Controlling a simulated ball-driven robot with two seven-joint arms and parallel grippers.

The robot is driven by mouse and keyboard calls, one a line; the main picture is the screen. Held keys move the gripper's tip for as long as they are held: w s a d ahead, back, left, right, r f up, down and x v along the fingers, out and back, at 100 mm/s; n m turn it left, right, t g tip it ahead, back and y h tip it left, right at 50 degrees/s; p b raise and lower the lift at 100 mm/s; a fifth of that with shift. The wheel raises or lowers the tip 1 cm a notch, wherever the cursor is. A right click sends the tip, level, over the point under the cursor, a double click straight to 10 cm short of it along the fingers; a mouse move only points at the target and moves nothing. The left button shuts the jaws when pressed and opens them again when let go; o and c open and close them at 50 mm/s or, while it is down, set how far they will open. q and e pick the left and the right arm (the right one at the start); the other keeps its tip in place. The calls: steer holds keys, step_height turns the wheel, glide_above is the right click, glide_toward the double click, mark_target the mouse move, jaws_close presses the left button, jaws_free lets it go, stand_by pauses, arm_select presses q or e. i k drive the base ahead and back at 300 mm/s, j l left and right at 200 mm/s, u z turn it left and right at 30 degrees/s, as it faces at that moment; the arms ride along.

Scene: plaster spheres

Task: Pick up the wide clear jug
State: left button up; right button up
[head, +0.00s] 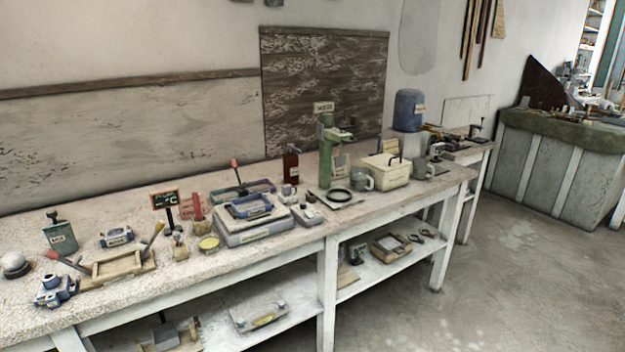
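I cannot make out a wide clear jug for certain in the head view. Two small grey-green mugs, one (362,181) near the bench's middle right and one (418,169) farther right, stand near the front edge. Neither of my grippers is in view.
A long pale workbench (110,290) with a lower shelf runs along the wall. Its top holds a green stand (325,160), a dark red bottle (291,163), a cream box (387,170) and a blue-grey device (250,222). Open floor (500,270) lies to the right.

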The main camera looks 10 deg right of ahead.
mark_target(358, 176)
steer(key=i+l+u, duration=0.15)
steer(key=l+u, duration=0.15)
steer(key=l, duration=0.15)
steer(key=i+l+u, duration=0.15)
steer(key=l+u, duration=0.15)
steer(key=l, duration=0.2)
steer(key=l+u, duration=0.3)
steer(key=l, duration=0.2)
steer(key=i+l, duration=0.05)
